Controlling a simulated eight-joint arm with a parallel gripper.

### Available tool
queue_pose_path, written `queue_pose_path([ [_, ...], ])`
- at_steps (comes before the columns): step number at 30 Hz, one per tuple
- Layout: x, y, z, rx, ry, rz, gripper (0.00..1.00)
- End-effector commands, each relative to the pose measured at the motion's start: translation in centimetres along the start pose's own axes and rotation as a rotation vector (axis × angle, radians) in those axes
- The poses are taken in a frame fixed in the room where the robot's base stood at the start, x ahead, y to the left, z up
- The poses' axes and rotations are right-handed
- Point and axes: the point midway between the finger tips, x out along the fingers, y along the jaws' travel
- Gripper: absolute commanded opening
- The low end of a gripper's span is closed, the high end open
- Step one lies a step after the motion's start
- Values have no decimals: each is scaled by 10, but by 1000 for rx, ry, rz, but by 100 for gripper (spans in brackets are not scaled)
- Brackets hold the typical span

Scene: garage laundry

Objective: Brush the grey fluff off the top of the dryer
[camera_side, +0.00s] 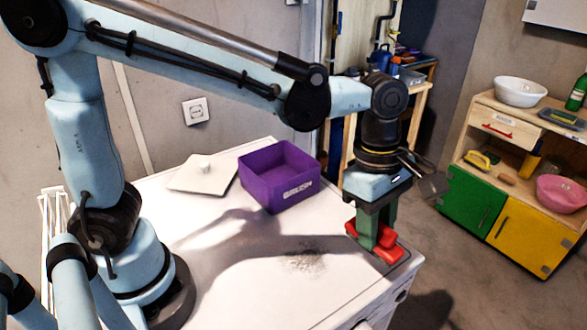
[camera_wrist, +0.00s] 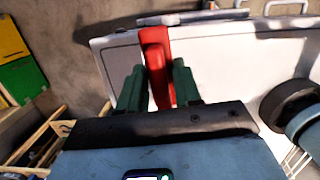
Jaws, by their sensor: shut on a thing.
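My gripper (camera_side: 377,228) has green fingers shut on a red brush (camera_side: 388,253) at the right end of the dryer top (camera_side: 215,285). In the wrist view the brush (camera_wrist: 156,62) sits between the two fingers of my gripper (camera_wrist: 164,88). I cannot tell whether the brush touches the surface. The grey fluff (camera_side: 304,261) lies as a dark, speckled patch on the white top, left of the brush and apart from it. I cannot make out the fluff in the wrist view.
A purple box (camera_side: 270,190) marked BRUSH stands at the back of the dryer top. A pale flat lid with a knob (camera_side: 203,175) lies left of it. The front middle of the top is clear. A shelf unit (camera_side: 480,130) with bowls stands apart at the right.

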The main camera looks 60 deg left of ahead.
Motion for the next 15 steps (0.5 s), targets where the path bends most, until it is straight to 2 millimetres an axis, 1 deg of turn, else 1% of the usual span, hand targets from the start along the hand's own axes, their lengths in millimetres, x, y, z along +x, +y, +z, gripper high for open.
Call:
queue_pose_path([
  [1,-1,-7,-10,-4,0,0,9],
  [5,-2,-29,-35,-5,1,0,9],
  [9,1,-55,-62,-5,1,0,9],
  [12,6,-71,-77,-5,1,0,9],
  [15,10,-84,-88,-4,0,0,9],
])
